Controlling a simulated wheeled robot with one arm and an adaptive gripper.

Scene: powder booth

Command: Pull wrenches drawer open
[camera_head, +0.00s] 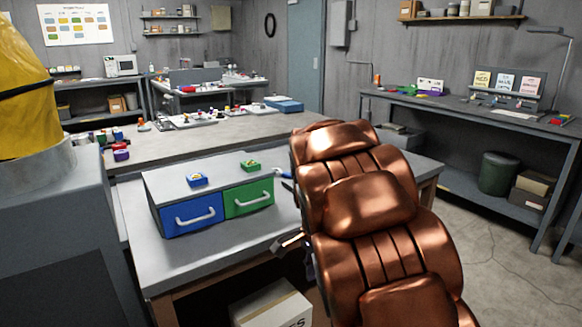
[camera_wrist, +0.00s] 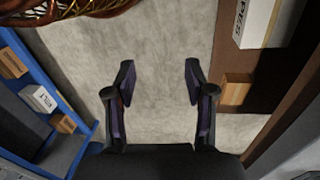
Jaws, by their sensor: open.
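A grey drawer cabinet (camera_head: 172,178) stands on the near bench, with a blue drawer (camera_head: 193,216) at left and a green drawer (camera_head: 248,197) at right. Both fronts look flush, and each has a pale bar handle. A small blue tray (camera_head: 197,180) and a small green tray (camera_head: 251,166) with small items sit on top. I cannot read which drawer is for wrenches. My gripper (camera_wrist: 160,76) is open and empty over bare floor in the wrist view. In the head view my copper-coloured arm mostly hides it, right of the cabinet.
The near bench (camera_head: 158,273) has free room before the cabinet. A labelled box (camera_head: 270,306) is under it. A long bench (camera_head: 460,107) and a green bin (camera_head: 497,173) stand at right. The wrist view shows a blue-framed shelf (camera_wrist: 47,75) at left.

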